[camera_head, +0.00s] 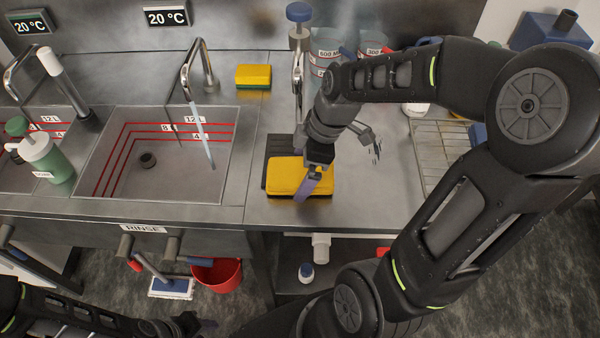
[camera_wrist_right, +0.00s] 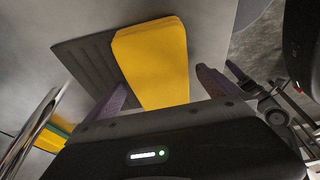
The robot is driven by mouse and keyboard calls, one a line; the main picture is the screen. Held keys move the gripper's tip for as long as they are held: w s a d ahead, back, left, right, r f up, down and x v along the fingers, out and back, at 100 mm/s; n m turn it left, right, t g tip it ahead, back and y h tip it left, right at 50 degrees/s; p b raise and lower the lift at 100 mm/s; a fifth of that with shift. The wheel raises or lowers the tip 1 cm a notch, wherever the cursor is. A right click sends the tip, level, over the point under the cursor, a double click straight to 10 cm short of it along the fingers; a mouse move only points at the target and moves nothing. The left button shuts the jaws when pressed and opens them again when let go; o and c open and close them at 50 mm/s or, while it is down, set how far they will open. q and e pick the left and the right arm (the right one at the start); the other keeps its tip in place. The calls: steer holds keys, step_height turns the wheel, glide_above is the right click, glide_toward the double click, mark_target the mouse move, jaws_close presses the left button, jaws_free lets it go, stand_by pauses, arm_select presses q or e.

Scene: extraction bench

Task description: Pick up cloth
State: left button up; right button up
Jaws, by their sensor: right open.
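A folded yellow cloth (camera_head: 284,176) lies on a dark ribbed mat (camera_head: 278,146) on the steel counter, right of the sink. My right gripper (camera_head: 310,182) is open just above the cloth, with a purple finger over its front part. In the right wrist view, the cloth (camera_wrist_right: 150,50) shows beyond and between the two spread fingers (camera_wrist_right: 163,90), with the mat to its left. Whether the fingers touch it cannot be told. Only part of my left arm shows at the bottom left of the head view; its gripper (camera_head: 190,324) is dark and unclear.
A yellow and green sponge (camera_head: 253,75) lies behind the mat. The sink (camera_head: 170,190) with its running tap (camera_head: 207,80) is to the left. A wire rack (camera_head: 428,150) is to the right.

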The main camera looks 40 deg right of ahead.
mark_target(296, 170)
steer(key=c, duration=1.4)
steer(key=shift+r, duration=0.15)
steer(key=shift+r, duration=0.5)
step_height(296, 170, up, 2)
steer(key=shift+w+b, duration=0.1)
steer(key=shift+b, duration=0.35)
steer(key=s+a+b, duration=0.7)
steer(key=s+a, duration=0.4)
steer(key=s, duration=0.3)
steer(key=shift+s, duration=0.25)
steer(key=shift+r, duration=0.1)
